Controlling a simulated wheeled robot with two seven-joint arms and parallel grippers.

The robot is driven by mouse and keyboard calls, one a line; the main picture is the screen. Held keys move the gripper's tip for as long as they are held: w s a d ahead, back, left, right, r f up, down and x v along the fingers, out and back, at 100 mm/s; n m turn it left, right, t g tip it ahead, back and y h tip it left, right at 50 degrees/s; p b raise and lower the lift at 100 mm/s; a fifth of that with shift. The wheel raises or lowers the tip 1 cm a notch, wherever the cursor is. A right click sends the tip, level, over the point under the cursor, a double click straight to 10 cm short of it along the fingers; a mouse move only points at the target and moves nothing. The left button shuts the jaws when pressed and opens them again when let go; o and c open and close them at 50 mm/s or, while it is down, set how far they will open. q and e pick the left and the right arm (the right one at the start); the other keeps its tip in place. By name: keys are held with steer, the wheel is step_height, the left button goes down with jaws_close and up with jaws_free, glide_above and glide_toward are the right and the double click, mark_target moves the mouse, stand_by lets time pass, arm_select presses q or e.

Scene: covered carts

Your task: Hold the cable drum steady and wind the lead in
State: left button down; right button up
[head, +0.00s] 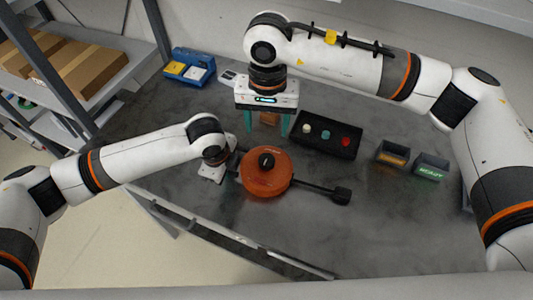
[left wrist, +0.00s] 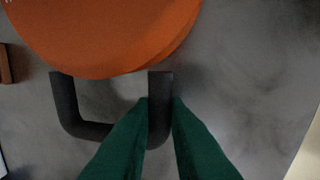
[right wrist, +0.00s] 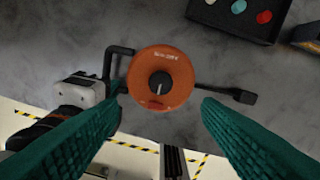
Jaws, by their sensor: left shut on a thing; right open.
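The orange cable drum (head: 266,175) lies flat on the grey table, with a black knob (right wrist: 161,82) on top. A black lead (head: 312,188) runs right from it to a black plug (head: 343,195). A black U-shaped handle (left wrist: 92,130) sticks out of the drum's side. My left gripper (left wrist: 160,103) is shut on one bar of this handle; in the head view its fingers are mostly hidden beside the drum. My right gripper (head: 266,125) is open and empty, pointing down above the table behind the drum. In the right wrist view the drum shows between its fingers, below them.
A black tray (head: 326,147) with white, teal and red knobs lies behind the drum. Two small grey bins (head: 391,155) (head: 430,167) stand right, a blue box (head: 189,68) at the back left. The front right table is clear.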

mark_target(267, 158)
steer(key=shift+n, duration=0.3)
step_height(267, 158, down, 12)
steer(key=shift+r, duration=0.1)
steer(key=c, duration=1)
